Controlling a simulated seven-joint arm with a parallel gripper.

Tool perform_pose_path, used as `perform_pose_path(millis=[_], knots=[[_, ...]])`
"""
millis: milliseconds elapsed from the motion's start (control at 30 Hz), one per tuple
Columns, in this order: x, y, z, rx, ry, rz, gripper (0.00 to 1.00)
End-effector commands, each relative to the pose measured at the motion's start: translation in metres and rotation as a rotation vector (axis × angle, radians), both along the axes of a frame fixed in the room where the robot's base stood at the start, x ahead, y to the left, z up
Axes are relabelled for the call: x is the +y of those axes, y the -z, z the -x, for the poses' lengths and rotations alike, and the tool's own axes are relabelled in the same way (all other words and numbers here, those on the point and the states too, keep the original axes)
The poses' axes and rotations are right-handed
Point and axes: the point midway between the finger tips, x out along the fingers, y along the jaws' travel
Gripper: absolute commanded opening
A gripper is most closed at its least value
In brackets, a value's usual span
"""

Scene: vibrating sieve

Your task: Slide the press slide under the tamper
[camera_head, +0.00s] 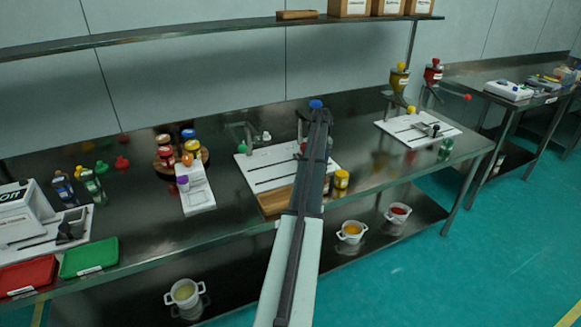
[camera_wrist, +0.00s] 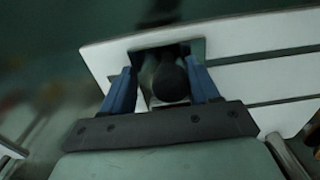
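In the head view, a white board with dark grooves (camera_head: 262,172) lies on the middle of the steel table. My arm reaches out over it and hides my gripper and part of the board. A blue knob (camera_head: 316,103) shows past the arm's far end; I cannot tell if it is the tamper's. In the wrist view, the two blue fingers of my gripper (camera_wrist: 162,78) stand apart, on either side of a dark round-ended handle (camera_wrist: 171,81) at a cut-out in the white board (camera_wrist: 235,38). I cannot tell whether they touch it, or whether it is the press slide's.
A yellow jar (camera_head: 341,179) stands by the board's right front. A narrow white stand (camera_head: 197,197) is to its left. Red (camera_head: 27,275) and green (camera_head: 90,257) trays lie at the left front. A second grooved board (camera_head: 398,126) is at right. A shelf (camera_head: 190,33) runs overhead.

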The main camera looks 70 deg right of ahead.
Motion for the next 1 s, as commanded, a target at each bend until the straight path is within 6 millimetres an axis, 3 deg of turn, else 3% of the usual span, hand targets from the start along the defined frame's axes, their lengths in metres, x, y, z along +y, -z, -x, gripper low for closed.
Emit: perform_pose_path(millis=[700,1000], knots=[[-0.025,0.000,0.024,0.000,0.001,0.000,0.60],[-0.025,0.000,0.025,0.000,0.000,0.000,0.60]])
